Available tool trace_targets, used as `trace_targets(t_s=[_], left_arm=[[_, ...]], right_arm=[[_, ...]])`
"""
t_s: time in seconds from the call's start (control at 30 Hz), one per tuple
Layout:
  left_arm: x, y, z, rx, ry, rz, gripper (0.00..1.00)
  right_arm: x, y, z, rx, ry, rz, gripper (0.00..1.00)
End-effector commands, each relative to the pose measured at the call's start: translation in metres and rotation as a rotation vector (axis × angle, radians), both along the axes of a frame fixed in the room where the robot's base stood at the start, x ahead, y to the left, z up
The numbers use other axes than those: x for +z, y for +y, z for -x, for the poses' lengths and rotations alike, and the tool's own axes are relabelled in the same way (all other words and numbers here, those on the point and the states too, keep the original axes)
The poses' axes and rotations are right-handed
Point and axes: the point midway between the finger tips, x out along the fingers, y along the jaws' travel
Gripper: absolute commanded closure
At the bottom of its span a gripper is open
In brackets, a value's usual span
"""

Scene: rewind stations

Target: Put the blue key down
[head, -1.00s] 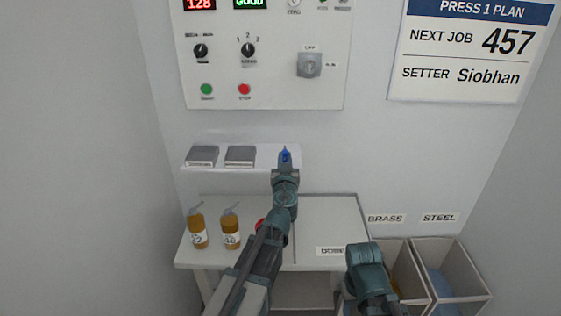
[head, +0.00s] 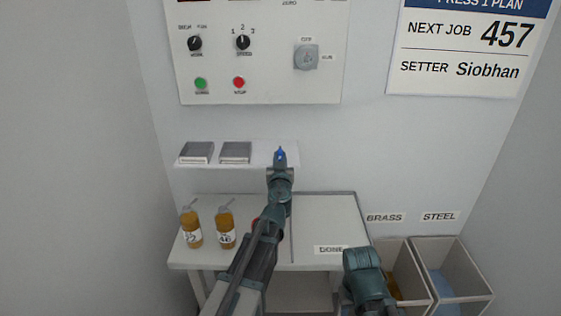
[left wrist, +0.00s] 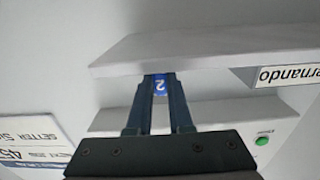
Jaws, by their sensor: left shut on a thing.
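The blue key (head: 280,154) is held at the tips of my left gripper (head: 280,163), over the right part of the white wall shelf (head: 258,149). In the left wrist view the blue key (left wrist: 160,84), marked with a 2, is pinched between the two fingers of my left gripper (left wrist: 160,88). The shelf's pale edge (left wrist: 210,50) shows behind the fingertips there. I cannot tell whether the key touches the shelf. My right arm is at the lower right, but its fingers do not show.
Two grey boxes (head: 196,153) (head: 235,153) sit on the shelf's left. A table (head: 325,220) below bears two amber bottles (head: 191,229) (head: 226,228). A control panel (head: 270,85) hangs above. Bins (head: 455,270) stand at the right.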

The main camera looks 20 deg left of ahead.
Motion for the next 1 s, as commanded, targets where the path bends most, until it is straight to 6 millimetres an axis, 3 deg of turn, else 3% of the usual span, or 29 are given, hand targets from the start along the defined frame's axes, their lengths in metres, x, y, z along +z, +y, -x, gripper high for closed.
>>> trace_targets(t_s=[0.17, 0.2, 0.37, 0.8, 1.0], left_arm=[[-0.004, 0.0, 0.0, 0.0, 0.0, 0.0, 1.0], [-0.003, 0.0, 0.0, 0.0, 0.0, 0.0, 0.78], [-0.003, 0.0, 0.0, 0.0, 0.0, 0.0, 0.51], [0.002, 0.0, 0.001, 0.0, 0.0, 0.0, 0.51], [0.0, -0.004, 0.023, 0.001, 0.0, 0.0, 0.51]], right_arm=[[-0.004, 0.0, 0.0, 0.0, 0.0, 0.0, 0.5], [-0.003, 0.0, 0.0, 0.0, 0.0, 0.0, 0.5], [-0.003, 0.0, 0.0, 0.0, 0.0, 0.0, 0.5], [0.002, 0.0, 0.0, 0.0, 0.0, 0.0, 0.5], [0.0, 0.0, 0.0, 0.0, 0.0, 0.0, 0.5]])
